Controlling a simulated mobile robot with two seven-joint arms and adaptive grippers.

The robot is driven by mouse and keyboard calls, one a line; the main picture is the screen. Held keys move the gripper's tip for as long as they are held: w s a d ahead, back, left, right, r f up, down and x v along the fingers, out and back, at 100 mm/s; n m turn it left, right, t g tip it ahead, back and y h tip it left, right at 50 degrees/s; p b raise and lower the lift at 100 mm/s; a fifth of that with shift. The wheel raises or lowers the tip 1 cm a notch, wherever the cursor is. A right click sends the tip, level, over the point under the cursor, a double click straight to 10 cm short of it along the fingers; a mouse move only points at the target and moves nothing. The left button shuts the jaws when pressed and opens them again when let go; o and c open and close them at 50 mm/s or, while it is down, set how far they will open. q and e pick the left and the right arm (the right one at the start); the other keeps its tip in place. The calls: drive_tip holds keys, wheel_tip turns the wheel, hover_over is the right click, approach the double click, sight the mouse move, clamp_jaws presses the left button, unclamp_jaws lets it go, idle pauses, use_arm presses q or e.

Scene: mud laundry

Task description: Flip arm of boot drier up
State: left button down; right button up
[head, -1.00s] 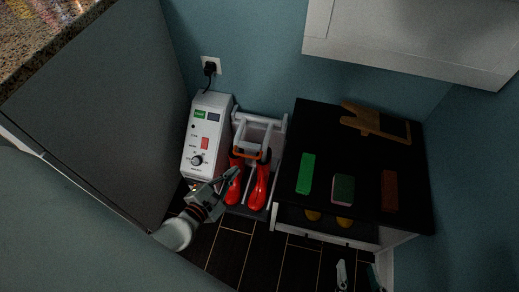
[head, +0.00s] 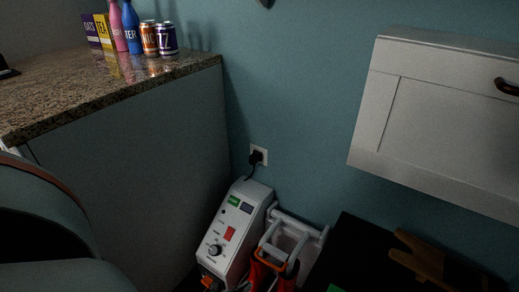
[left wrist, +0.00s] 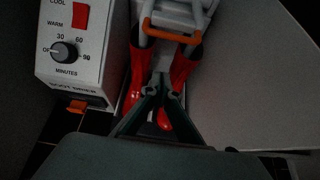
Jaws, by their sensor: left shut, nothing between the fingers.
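The boot drier (head: 232,236) is a white box with a red switch and a black knob, standing low against the wall. Its white tubular frame stands at its right, with an orange bar (left wrist: 172,32) across it in the left wrist view. A pair of red boots (left wrist: 183,70) sits below the bar; only their orange-red tops show at the head view's bottom edge. My left gripper (left wrist: 162,80) is shut and empty, its fingertips in front of the boots and below the orange bar. I cannot tell whether it touches them. My right gripper is not in view.
A granite counter (head: 110,85) with bottles and cans stands at the left. A white wall cabinet (head: 430,130) hangs at the right. A black-topped unit (head: 350,250) with a brown wooden piece on it stands right of the drier. A plug sits in the wall outlet (head: 259,154).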

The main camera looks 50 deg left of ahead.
use_arm(q)
drive_tip(key=f+b+x, duration=0.1)
drive_tip(key=b+x, duration=0.2)
drive_tip(key=x, duration=0.7)
drive_tip(key=r, duration=0.1)
drive_tip(key=r+p, duration=0.1)
drive_tip(key=r, duration=0.3)
drive_tip(key=shift+w, duration=0.35)
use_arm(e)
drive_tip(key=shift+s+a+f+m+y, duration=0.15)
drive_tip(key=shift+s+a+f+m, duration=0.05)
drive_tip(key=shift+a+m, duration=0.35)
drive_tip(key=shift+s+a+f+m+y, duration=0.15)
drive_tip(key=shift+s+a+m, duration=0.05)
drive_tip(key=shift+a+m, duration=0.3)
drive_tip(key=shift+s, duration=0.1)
